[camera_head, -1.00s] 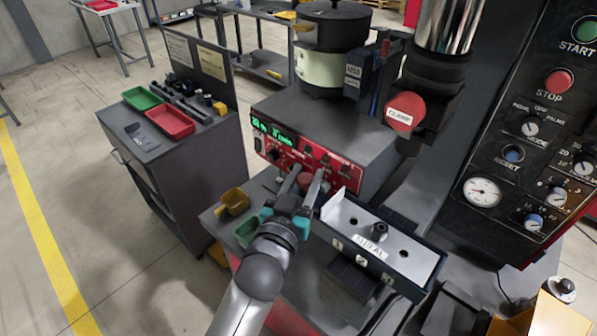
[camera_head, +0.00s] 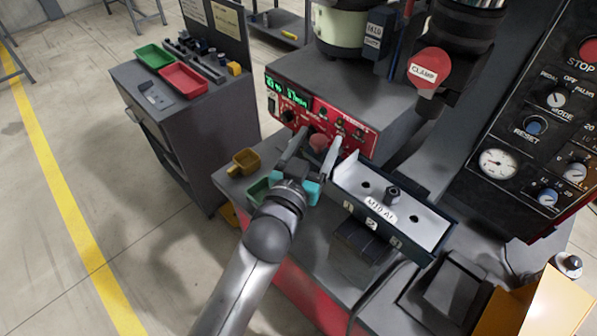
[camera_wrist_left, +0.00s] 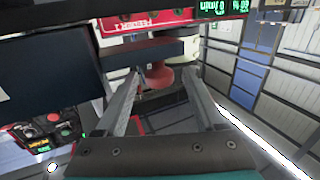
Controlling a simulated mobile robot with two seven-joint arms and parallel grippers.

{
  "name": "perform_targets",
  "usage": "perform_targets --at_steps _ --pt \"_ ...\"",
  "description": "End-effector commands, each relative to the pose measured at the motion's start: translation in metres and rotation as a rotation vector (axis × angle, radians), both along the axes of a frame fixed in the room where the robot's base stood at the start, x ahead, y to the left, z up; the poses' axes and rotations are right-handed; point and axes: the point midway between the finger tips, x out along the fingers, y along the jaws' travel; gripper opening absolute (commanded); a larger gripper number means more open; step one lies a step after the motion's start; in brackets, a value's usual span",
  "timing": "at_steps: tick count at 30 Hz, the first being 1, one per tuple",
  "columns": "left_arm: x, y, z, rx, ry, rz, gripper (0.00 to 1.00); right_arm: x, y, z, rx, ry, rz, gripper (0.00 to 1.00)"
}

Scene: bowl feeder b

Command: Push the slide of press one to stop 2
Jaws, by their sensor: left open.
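A light metal tray with a dark front (camera_head: 425,222) carries the label "M10 AL", the numbers 1, 2 and 3, and a dark nut-like part (camera_head: 393,194) between two holes. A red round knob (camera_head: 320,143) is left of the tray, low in front of the red feeder panel. My left gripper (camera_head: 319,140) is open, with its fingers spread on either side of the knob. In the left wrist view the red knob (camera_wrist_left: 159,76) shows between the fingertips, with visible gaps to both fingers. I cannot tell which part is the slide. My right gripper is out of view.
The feeder box (camera_head: 350,85) stands behind the gripper, and a red "CLAMP" handle (camera_head: 429,68) hangs to its right. An orange box (camera_head: 545,305) is at the front right.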

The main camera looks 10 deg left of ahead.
Motion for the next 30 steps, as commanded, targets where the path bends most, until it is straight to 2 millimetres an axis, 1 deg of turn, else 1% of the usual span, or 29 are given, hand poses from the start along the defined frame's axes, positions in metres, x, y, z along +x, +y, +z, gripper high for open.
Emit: perform_targets --at_steps 12,21,25,30 --pt "-0.067 0.019 -0.001 0.000 0.004 0.000 0.71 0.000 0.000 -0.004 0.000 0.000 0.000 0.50" --pt "-0.111 0.030 -0.001 0.001 0.004 0.000 0.71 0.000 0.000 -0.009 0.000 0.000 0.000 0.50" --pt "-0.124 0.034 -0.001 0.002 0.003 0.000 0.71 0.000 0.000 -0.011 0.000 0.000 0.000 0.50" --pt "-0.134 0.037 -0.001 0.001 0.002 0.000 0.71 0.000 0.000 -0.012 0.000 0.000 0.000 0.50"
